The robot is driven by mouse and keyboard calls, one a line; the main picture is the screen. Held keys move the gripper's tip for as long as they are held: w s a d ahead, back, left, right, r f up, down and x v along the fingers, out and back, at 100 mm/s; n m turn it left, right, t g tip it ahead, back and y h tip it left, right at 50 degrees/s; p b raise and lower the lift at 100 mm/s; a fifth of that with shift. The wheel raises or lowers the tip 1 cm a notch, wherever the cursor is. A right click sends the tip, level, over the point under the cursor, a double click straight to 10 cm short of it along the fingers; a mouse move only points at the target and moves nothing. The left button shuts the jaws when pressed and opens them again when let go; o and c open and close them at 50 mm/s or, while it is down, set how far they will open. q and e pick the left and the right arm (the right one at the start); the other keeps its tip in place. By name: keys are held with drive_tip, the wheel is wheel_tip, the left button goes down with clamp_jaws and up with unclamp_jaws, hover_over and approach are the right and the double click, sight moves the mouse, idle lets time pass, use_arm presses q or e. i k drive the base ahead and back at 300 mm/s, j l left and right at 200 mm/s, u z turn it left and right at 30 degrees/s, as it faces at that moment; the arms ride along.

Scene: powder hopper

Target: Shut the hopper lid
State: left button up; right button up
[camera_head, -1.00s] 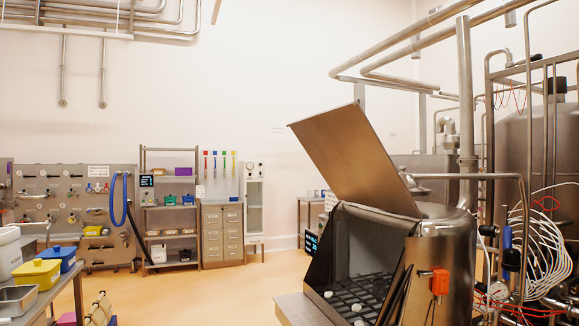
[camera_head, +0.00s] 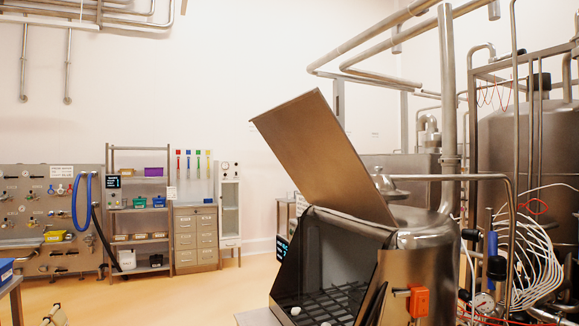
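The hopper lid (camera_head: 325,155) is a flat brown metal panel. It stands raised and tilted back to the left above the hopper opening, so the hopper is open. The hopper (camera_head: 415,262) is a shiny steel body at the right of the head view. Its opening shows a dark grate (camera_head: 335,300) with small white lumps on it. An orange box (camera_head: 419,301) sits on its front. Neither of my grippers shows in the view.
A steel table edge (camera_head: 12,284) with a blue container stands at the lower left. A shelf rack (camera_head: 140,215) and drawer cabinet (camera_head: 196,240) stand along the back wall. The floor (camera_head: 200,295) between them and the hopper is clear. Pipes and cables crowd the right side.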

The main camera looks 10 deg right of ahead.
sight(303, 131)
drive_tip(key=i+l+u, duration=0.25)
drive_tip(key=l, duration=0.25)
drive_tip(key=i+l+u, duration=0.15)
drive_tip(key=l, duration=0.15)
drive_tip(key=i+l, duration=0.15)
drive_tip(key=l, duration=0.2)
drive_tip(key=i+l, duration=0.1)
drive_tip(key=l, duration=0.2)
drive_tip(key=i+l, duration=0.15)
drive_tip(key=l, duration=0.2)
drive_tip(key=i+l+u, duration=0.1)
drive_tip(key=l, duration=0.25)
drive_tip(key=i+l, duration=0.15)
drive_tip(key=l, duration=0.15)
